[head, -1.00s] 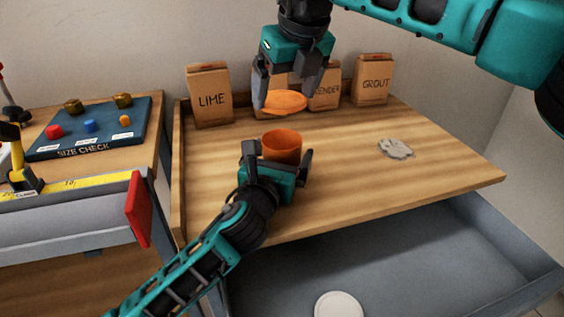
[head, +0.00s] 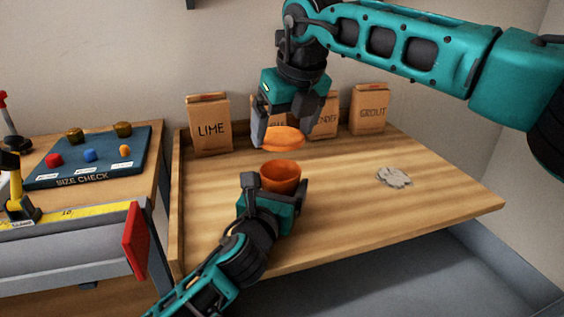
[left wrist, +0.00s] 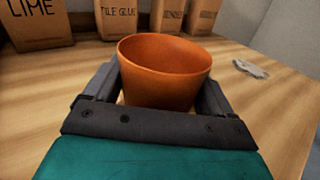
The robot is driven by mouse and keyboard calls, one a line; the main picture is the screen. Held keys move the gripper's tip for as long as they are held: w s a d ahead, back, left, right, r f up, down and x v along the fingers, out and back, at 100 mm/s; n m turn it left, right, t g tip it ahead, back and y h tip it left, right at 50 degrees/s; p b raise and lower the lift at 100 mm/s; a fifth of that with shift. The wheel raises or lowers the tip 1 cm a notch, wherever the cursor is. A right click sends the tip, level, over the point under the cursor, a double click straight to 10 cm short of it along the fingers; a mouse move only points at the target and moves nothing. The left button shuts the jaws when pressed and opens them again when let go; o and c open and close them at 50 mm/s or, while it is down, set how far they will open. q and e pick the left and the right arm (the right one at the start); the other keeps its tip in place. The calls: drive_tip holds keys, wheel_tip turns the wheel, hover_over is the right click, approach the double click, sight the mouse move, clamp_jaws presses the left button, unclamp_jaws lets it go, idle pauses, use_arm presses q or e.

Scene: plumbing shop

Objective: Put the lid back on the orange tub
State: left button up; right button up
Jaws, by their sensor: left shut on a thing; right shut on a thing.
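The orange tub (head: 280,176) stands upright on the wooden bench top, its open mouth facing up. My left gripper (head: 274,190) is shut on it, one finger on each side. The tub (left wrist: 165,72) also fills the middle of the left wrist view, between the fingers of my left gripper (left wrist: 160,95). The orange lid (head: 283,138) is held in the air above and slightly behind the tub by my right gripper (head: 285,132), which points down and is shut on it. A gap shows between lid and tub in the head view.
Paper bags stand along the back of the bench (head: 440,205), among them LIME (head: 210,128) and GROUT (head: 369,112). A crumpled grey rag (head: 394,177) lies to the right.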

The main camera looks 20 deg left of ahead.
drive_tip(key=shift+f, duration=1.95)
drive_tip(key=shift+f, duration=0.1)
drive_tip(key=shift+f, duration=0.8)
drive_tip(key=shift+f, duration=0.55)
drive_tip(key=o, duration=0.8)
drive_tip(key=shift+c, duration=0.2)
approach(286, 140)
wheel_tip(286, 140, down, 3)
drive_tip(key=shift+d+r, duration=0.1)
drive_tip(key=shift+r, duration=0.1)
